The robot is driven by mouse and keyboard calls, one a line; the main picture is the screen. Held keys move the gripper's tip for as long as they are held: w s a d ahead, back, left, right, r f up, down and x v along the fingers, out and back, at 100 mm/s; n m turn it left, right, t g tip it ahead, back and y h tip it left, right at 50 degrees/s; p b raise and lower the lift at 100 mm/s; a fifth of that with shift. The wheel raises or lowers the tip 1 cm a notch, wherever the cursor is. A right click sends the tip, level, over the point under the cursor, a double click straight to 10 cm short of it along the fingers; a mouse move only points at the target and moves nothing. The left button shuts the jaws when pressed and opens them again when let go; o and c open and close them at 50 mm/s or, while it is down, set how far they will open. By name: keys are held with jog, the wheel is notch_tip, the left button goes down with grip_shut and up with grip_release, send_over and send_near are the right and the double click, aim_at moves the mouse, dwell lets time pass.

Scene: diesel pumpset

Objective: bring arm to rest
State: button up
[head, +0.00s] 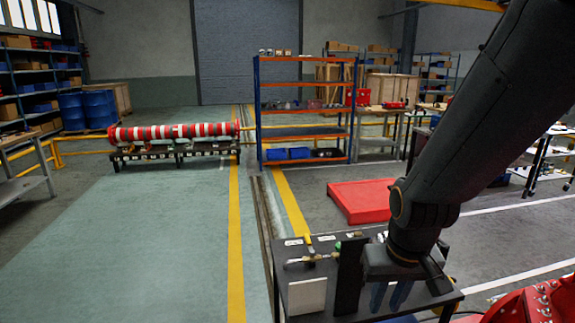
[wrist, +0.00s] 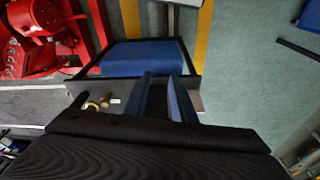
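My arm comes down from the upper right in the head view. My gripper (head: 389,296) points down over the right part of a small dark table (head: 340,303). Its two blue fingers stand apart with nothing seen between them. In the wrist view the fingers of my gripper (wrist: 160,80) also show a gap, in front of a blue surface (wrist: 130,55) with a dark rim. Whether the fingertips touch anything is unclear.
The table bears a pale upright panel (head: 307,297), a dark upright plate (head: 349,275) and a yellow-handled valve (head: 309,245). Red machinery (head: 530,305) stands at lower right. A red platform (head: 360,200) and an orange-framed rack (head: 304,110) lie beyond. The green floor at left is clear.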

notch_tip(320, 180, down, 18)
jog(key=g+b, duration=0.2)
jog(key=b, duration=1.5)
jog(key=shift+w+f, duration=0.2)
jog(key=shift+f, duration=0.05)
jog(key=shift+a, duration=0.1)
